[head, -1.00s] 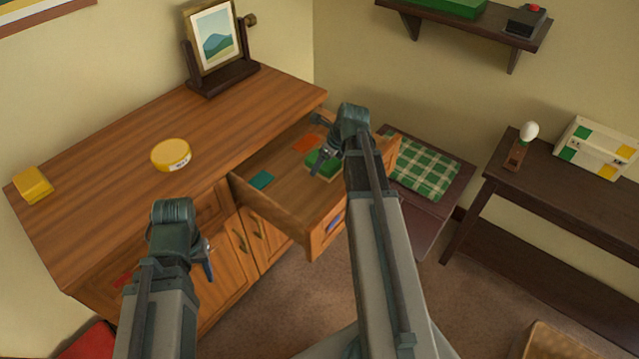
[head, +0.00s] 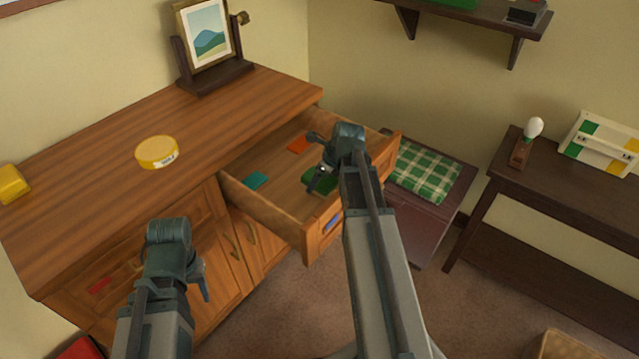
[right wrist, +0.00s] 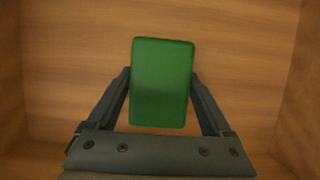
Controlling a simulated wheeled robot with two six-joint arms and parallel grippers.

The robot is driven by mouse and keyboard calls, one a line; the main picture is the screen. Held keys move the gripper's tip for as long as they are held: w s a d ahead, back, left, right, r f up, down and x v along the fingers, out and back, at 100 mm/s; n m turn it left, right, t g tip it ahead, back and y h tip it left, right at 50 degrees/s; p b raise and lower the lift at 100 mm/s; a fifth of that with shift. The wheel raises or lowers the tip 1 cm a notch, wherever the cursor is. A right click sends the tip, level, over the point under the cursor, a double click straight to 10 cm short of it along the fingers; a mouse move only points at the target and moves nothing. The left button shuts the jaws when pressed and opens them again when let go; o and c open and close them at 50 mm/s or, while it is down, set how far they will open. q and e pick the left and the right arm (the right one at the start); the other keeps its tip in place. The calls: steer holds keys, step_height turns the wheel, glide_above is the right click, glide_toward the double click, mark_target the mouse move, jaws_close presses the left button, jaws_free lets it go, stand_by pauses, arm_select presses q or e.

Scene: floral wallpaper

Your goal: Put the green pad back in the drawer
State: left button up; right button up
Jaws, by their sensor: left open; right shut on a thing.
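The green pad (head: 318,182) is between the fingers of my right gripper (head: 320,163), inside the open drawer (head: 285,190). In the right wrist view the pad (right wrist: 162,85) is flat to the camera, with one finger against each side and the wooden drawer floor (right wrist: 70,75) behind it. I cannot tell whether the pad touches the floor. An orange pad (head: 299,143) and a teal pad (head: 255,180) lie in the drawer farther left and back. My left gripper (head: 204,284) is open and empty, in front of the cabinet doors.
The cabinet top (head: 95,185) holds a yellow round tin (head: 157,152), a yellow block (head: 12,184) and a framed picture on a stand (head: 208,38). A low bench with a green checked cushion (head: 425,172) stands right of the drawer. A dark table (head: 580,195) is farther right.

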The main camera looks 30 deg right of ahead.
steer(key=shift+f, duration=0.15)
steer(key=o, duration=1.1)
steer(key=shift+r, duration=0.2)
steer(key=shift+s+r+p, duration=0.15)
steer(key=shift+r+p, duration=0.35)
steer(key=p+v, duration=1)
steer(key=v, duration=0.1)
